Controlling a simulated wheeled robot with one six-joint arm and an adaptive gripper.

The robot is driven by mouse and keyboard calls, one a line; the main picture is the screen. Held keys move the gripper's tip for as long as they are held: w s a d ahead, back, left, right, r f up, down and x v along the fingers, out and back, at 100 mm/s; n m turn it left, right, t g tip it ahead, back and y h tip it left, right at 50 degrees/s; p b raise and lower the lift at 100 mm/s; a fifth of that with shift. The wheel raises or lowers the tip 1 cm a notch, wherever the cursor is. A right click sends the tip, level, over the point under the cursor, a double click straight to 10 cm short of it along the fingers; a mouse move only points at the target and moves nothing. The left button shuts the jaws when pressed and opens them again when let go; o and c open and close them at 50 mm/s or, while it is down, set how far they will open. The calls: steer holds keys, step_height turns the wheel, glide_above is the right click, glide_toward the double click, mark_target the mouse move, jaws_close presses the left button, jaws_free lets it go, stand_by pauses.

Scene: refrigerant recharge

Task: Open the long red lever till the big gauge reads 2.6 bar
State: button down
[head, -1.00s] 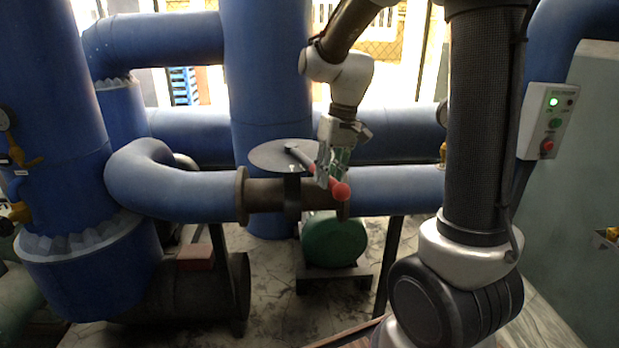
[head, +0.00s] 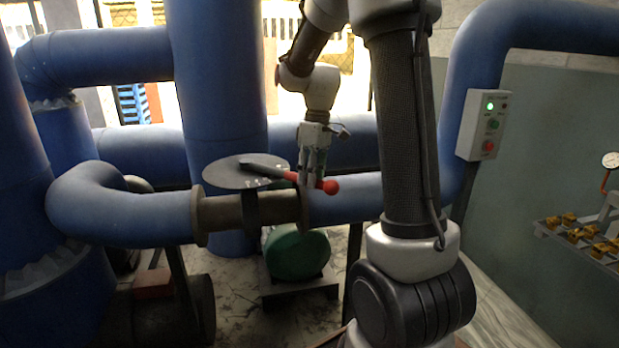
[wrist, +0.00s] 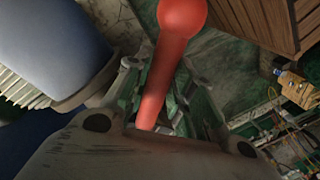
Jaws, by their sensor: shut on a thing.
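The long lever has a dark shaft, a red outer part and a red ball end (head: 330,187). It reaches right from a grey disc (head: 222,178) above a brown valve body (head: 225,213) on the blue pipe, lying nearly along that pipe. My gripper (head: 312,178) is shut around the red part, just inside the ball. In the wrist view the red shaft (wrist: 160,85) runs between my fingers, with the ball beyond them. A round white gauge (head: 611,160) shows at the right edge. I cannot tell whether it is the big gauge, and its reading is too small.
A control box (head: 484,125) with a lit green lamp hangs on the right. A rack with several yellow valves (head: 590,236) stands at the far right. A green tank (head: 297,252) sits below the pipe. Thick blue pipes fill the left and back.

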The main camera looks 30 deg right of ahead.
steer(key=c, duration=1.2)
jaws_free()
step_height(320, 180, up, 12)
steer(key=w+d, duration=0.1)
steer(key=d, duration=0.1)
steer(key=shift+f, duration=0.1)
